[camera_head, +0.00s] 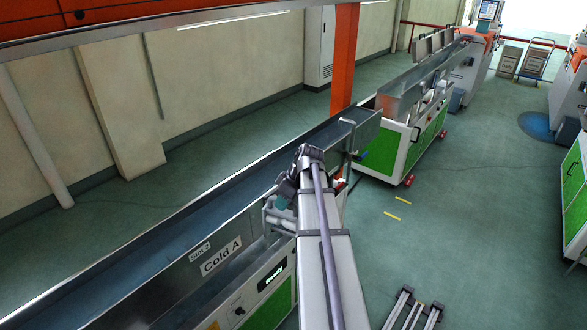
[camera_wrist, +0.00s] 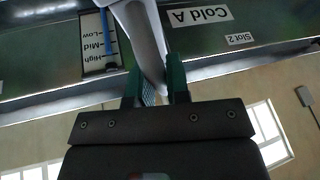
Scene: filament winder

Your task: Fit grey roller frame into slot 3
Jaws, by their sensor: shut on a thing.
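In the wrist view my gripper (camera_wrist: 155,85) has its two green fingers closed on a pale grey curved part, which looks like the grey roller frame (camera_wrist: 140,40). The frame extends from the fingers towards the metal trough wall. In the head view my gripper (camera_head: 282,203) is at the near side of the trough (camera_head: 170,285), and my arm hides much of it. A pale part of the frame (camera_head: 275,218) shows beside it. I cannot tell whether the frame touches the trough. A "Slot 2" label (camera_head: 200,251) is on the trough wall; no slot 3 label is readable.
A "Cold A" label (camera_head: 221,257) and a green-lit display (camera_head: 272,278) are on the near machine. A level scale (camera_wrist: 98,42) is on the trough wall. An orange post (camera_head: 344,60) stands behind the trough. Grey metal frames (camera_head: 408,310) show at lower right.

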